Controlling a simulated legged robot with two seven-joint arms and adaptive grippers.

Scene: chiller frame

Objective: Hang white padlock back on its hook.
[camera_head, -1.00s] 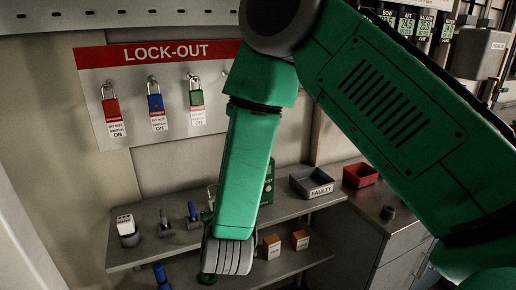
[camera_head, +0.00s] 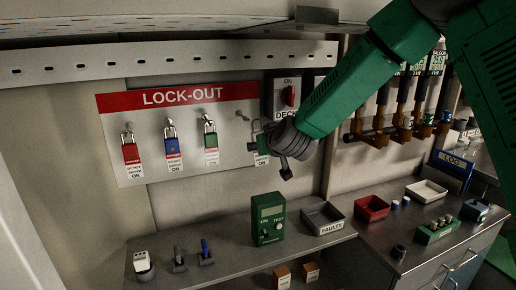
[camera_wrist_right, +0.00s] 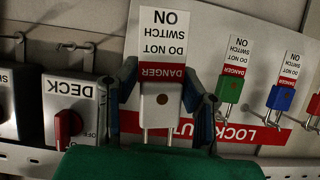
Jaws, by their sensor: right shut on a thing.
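The white padlock (camera_wrist_right: 160,105) is between the fingers of my right gripper (camera_wrist_right: 165,98) in the right wrist view, which shows the board upside down. Its shackle and its red-and-white danger tag (camera_wrist_right: 163,45) show clearly. In the head view my right gripper (camera_head: 268,146) is at the right part of the lock-out board (camera_head: 222,172), shut on the padlock, whose tag (camera_head: 262,159) partly shows. An empty hook (camera_head: 241,116) is on the board just left of and above the gripper. Whether the shackle touches a hook cannot be told. My left gripper is not in view.
Red (camera_head: 130,153), blue (camera_head: 172,147) and green (camera_head: 210,141) padlocks hang left of the gripper. The DECK switch (camera_head: 290,95) is close on its right. Below are the shelf (camera_head: 215,232), a green tester (camera_head: 267,219) and the faulty tray (camera_head: 322,218).

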